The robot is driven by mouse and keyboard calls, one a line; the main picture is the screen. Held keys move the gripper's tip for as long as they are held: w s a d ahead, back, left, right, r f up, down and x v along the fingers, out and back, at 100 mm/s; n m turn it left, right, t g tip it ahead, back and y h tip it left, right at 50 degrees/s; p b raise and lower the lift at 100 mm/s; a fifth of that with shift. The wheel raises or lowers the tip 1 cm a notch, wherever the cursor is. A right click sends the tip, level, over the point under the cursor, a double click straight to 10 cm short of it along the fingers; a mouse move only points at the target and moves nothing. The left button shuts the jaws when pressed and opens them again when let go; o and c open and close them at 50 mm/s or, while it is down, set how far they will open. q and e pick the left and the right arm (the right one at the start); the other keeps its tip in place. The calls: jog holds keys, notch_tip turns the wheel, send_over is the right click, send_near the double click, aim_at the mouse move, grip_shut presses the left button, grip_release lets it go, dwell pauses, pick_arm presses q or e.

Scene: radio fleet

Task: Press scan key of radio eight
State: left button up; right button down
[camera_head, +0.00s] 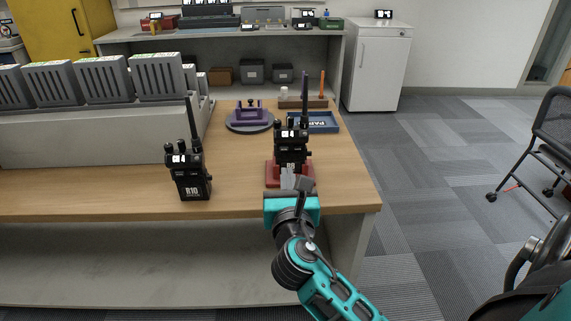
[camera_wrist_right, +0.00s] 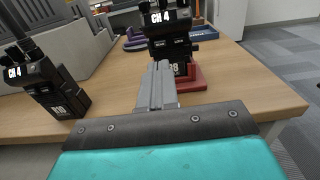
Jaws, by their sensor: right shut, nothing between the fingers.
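Radio eight (camera_head: 291,146), a black handheld radio with a tall antenna, stands upright in a red stand (camera_head: 270,174) near the table's right end. It also shows in the right wrist view (camera_wrist_right: 170,30), with a "CH 4" display and part of an "8". My right gripper (camera_head: 289,177) is shut and empty. In the right wrist view the closed fingers (camera_wrist_right: 158,75) point at the radio. I cannot tell whether they touch it. My left gripper is not in view.
Radio R10 (camera_head: 189,176) stands on the wooden table (camera_head: 235,190) to the left. Behind radio eight are a blue tray (camera_head: 325,124) and a purple holder (camera_head: 250,112) on a round grey base. A grey rack (camera_head: 70,140) fills the table's left side.

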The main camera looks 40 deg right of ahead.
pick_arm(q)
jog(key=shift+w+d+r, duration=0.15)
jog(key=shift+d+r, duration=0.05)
pick_arm(e)
jog(key=v, duration=0.4)
jog(key=shift+s+a, duration=0.15)
jog(key=shift+s, duration=0.1)
pick_arm(q)
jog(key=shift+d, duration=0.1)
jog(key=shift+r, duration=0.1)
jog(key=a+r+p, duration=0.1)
jog(key=p, duration=0.2)
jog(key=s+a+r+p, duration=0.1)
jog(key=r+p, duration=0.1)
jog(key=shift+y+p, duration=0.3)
jog(key=shift+p, duration=0.1)
pick_arm(e)
jog(key=s+a+f+m+g+y, duration=0.2)
jog(key=s+a+f+m+y, duration=0.3)
jog(key=m, duration=0.8)
jog(key=s+a+f+m+g+y, duration=0.2)
jog(key=s+a+f+m+y, duration=0.2)
jog(key=f+m, duration=0.8)
jog(key=shift+s+a+m+g+y, duration=0.3)
jog(key=shift+s+a+m+y, duration=0.1)
jog(key=shift+s+m+y, duration=0.7)
